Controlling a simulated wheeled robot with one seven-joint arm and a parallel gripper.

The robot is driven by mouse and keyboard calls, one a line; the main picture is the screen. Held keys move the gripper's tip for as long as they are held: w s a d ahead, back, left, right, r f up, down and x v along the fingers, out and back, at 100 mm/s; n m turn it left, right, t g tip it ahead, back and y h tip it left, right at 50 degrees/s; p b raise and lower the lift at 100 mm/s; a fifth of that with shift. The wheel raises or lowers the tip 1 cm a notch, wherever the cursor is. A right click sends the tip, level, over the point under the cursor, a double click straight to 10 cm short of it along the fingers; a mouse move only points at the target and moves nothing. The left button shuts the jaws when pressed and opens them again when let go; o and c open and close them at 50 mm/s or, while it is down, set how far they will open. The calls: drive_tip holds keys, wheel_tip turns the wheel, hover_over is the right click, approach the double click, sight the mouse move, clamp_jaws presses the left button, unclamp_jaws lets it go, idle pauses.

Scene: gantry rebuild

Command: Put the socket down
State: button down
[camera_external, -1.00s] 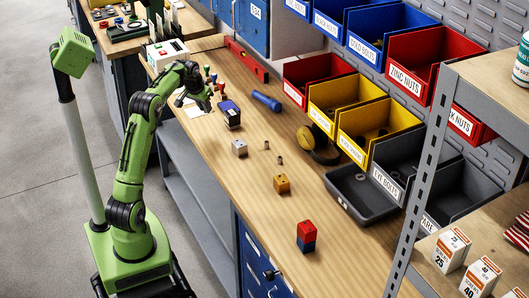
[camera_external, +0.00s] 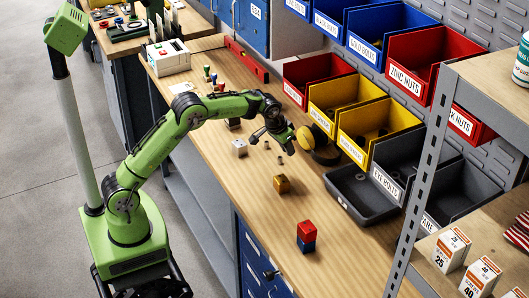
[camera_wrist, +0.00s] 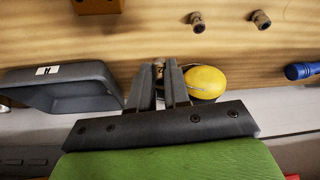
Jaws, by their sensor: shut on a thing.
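My gripper (camera_external: 290,148) is over the workbench, near the yellow ear muffs and the dark grey tray. In the wrist view my gripper (camera_wrist: 165,66) is shut on a small brownish metal piece (camera_wrist: 158,70), seemingly the socket; the fingers hide most of it. Two similar small metal cylinders stand on the wood in the external view, one farther (camera_external: 267,145) and one nearer (camera_external: 279,160). They also show at the top of the wrist view, left (camera_wrist: 197,22) and right (camera_wrist: 261,19). The held piece appears clear of the bench; its height is hard to tell.
The grey tray (camera_external: 337,187) and yellow ear muffs (camera_wrist: 205,82) are close to my gripper. An orange-brown block (camera_external: 282,184), a metal cube (camera_external: 240,148) and a red-and-blue stack (camera_external: 307,231) stand on the bench (camera_external: 262,215).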

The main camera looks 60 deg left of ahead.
sight(290, 172)
wheel_tip(290, 172, down, 8)
drive_tip(key=shift+f+b, duration=0.1)
drive_tip(key=shift+b, duration=0.45)
drive_tip(key=shift+f, duration=0.15)
drive_tip(key=c, duration=1.1)
unclamp_jaws()
drive_tip(key=s+a+f+p+v, duration=0.1)
drive_tip(key=s+v, duration=0.1)
drive_tip(key=v, duration=0.9)
drive_tip(key=s+f+v, duration=0.1)
drive_tip(key=s+v, duration=0.2)
drive_tip(key=v, duration=0.8)
drive_tip(key=s+d+m+t, duration=0.1)
drive_tip(key=s, duration=2.6)
drive_tip(key=shift+r+m+h, duration=0.2)
drive_tip(key=shift+m+h, duration=0.1)
